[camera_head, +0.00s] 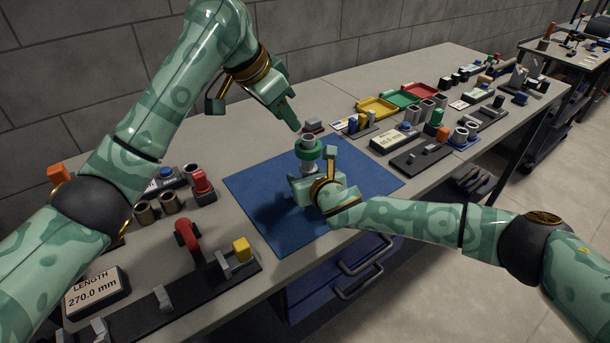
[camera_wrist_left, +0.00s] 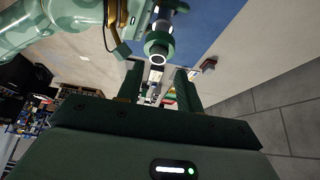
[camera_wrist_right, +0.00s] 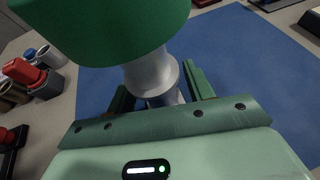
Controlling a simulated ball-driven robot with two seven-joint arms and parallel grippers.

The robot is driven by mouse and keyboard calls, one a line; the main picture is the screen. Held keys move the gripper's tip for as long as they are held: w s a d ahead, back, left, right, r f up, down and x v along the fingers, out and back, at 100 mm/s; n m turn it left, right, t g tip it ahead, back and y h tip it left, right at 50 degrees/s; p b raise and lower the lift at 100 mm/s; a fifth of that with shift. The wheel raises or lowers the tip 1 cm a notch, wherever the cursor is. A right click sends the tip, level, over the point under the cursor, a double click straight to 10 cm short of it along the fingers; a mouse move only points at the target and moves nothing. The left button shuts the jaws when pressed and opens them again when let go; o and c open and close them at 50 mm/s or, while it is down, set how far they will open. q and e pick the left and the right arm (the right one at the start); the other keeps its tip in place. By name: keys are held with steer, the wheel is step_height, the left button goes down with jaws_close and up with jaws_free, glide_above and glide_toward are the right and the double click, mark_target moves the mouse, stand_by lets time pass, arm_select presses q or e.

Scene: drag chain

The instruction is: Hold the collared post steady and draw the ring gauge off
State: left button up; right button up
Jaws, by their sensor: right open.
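The collared post (camera_head: 309,165) is a grey metal post standing upright on the blue mat; it also shows in the right wrist view (camera_wrist_right: 152,76). The green ring gauge (camera_head: 307,148) sits around its upper part and fills the top of the right wrist view (camera_wrist_right: 100,25). My right gripper (camera_head: 305,188) is open low at the post, below the ring, its fingers (camera_wrist_right: 162,92) on either side of the post. My left gripper (camera_head: 290,118) is open and empty, above and slightly left of the ring, apart from it. The left wrist view shows the ring (camera_wrist_left: 158,47) beyond the fingers.
The blue mat (camera_head: 255,185) is otherwise clear. A small dark block with a red top (camera_head: 313,125) lies behind the post. Coloured trays (camera_head: 378,107) and gauge blocks stand to the right. A length fixture with a red clamp (camera_head: 187,235) is at the front left.

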steer(key=shift+w+a+f, duration=0.1)
steer(key=shift+w+a, duration=0.05)
steer(key=shift+w, duration=0.2)
steer(key=shift+c, duration=0.3)
